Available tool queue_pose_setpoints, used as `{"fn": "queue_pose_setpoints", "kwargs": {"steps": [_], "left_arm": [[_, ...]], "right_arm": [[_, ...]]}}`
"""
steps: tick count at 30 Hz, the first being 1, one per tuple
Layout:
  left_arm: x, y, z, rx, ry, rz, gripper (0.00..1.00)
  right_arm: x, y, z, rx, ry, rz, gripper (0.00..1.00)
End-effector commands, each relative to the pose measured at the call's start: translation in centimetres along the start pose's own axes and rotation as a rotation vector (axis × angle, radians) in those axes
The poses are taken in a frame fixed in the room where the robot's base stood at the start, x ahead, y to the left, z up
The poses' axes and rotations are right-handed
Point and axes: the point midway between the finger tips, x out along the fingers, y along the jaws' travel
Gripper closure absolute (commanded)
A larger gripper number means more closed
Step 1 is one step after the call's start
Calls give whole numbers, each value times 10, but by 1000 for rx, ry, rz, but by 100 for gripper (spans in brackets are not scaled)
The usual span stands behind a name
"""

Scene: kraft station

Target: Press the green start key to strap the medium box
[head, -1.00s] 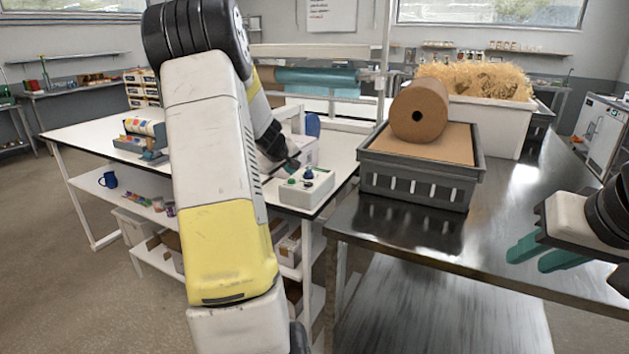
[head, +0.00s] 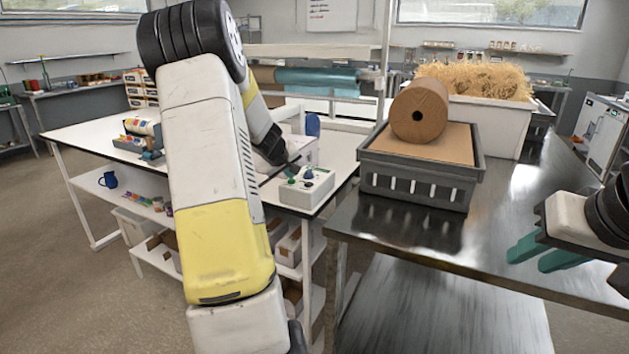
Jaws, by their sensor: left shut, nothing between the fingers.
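A pale control box (head: 308,192) sits on the near right corner of the white table. It has a dark blue knob (head: 308,174) and a green key (head: 291,181) on top. My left gripper (head: 290,172) is shut and empty, its tip pointing down at the green key; I cannot tell whether it touches it. A pale box-like shape (head: 304,150) stands behind the gripper, mostly hidden by my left arm; I cannot tell whether it is the medium box. My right gripper (head: 543,253) is open and empty over the steel table's right side.
A grey crate (head: 413,188) holding a brown paper roll (head: 419,110) stands on the steel table (head: 440,250), right of the control box. A white bin (head: 495,125) of shredded filling is behind it. A tape dispenser (head: 140,140) is at the left. The steel table's front is clear.

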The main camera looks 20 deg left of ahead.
Motion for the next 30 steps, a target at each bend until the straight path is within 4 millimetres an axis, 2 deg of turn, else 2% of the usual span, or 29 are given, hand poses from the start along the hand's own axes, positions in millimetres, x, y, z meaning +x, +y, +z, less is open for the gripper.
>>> {"fn": "queue_pose_setpoints", "kwargs": {"steps": [18,30], "left_arm": [[3,-2,3,-1,-2,0,100],[-9,7,-6,0,-1,1,100]], "right_arm": [[0,0,0,0,0,0,67],[0,0,0,0,0,0,67]]}}
